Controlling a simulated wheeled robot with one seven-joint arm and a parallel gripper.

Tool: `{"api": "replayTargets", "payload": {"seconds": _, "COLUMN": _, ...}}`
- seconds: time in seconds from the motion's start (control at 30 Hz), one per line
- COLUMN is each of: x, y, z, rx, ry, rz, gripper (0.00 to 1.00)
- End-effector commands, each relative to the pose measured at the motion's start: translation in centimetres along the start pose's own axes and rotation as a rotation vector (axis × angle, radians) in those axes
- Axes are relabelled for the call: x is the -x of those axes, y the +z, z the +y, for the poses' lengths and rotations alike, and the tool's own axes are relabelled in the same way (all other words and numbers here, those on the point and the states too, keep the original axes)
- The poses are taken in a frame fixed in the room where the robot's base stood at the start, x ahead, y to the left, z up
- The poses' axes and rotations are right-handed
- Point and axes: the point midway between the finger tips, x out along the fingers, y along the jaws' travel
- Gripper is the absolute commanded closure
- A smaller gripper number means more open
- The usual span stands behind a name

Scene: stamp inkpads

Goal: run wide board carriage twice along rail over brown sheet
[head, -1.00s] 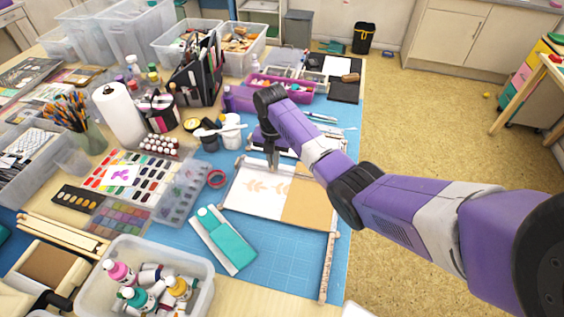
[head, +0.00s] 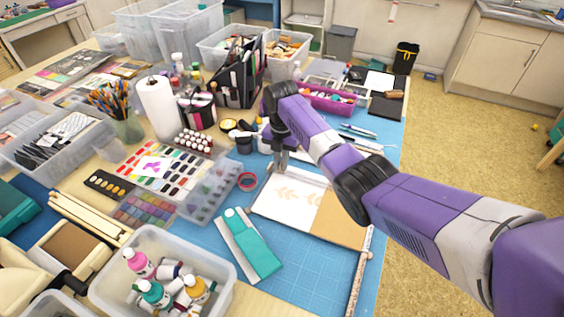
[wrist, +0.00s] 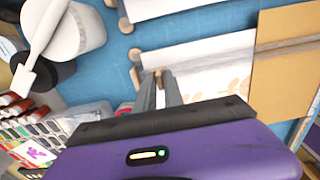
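A brown sheet (head: 340,220) lies flat on the blue mat, beside a white sheet (head: 288,198) with faint orange leaf prints. Both also show in the wrist view, the brown sheet (wrist: 285,75) at the right. A greyish strip (wrist: 215,52) crosses the sheets there; I cannot tell whether it is the carriage or the rail. My gripper (head: 281,165) points down at the far left corner of the white sheet. In the wrist view, its two fingers (wrist: 162,90) stand slightly apart near a small wooden knob (wrist: 166,75). Whether they grip the knob is unclear.
A speckled rod (head: 360,272) lies at the mat's right front. A teal and white tool (head: 248,243) lies left of the sheets. Bare blue mat (head: 305,270) shows in front.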

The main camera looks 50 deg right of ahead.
Motion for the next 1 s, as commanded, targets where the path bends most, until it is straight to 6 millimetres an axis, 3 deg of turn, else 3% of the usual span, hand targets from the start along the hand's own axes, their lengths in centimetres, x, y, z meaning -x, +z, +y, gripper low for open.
{"api": "replayTargets", "payload": {"seconds": 0.37, "x": 0.3, "y": 0.0, "z": 0.0, "rx": 0.001, "ry": 0.001, "rz": 0.0, "gripper": 0.83}}
{"api": "replayTargets", "payload": {"seconds": 0.8, "x": 6.5, "y": 0.1, "z": 0.1, "rx": 0.001, "ry": 0.002, "rz": -0.002, "gripper": 0.83}}
{"api": "replayTargets", "payload": {"seconds": 1.0, "x": 7.8, "y": 0.0, "z": 0.0, "rx": 0.0, "ry": 0.0, "rz": -0.001, "gripper": 0.83}}
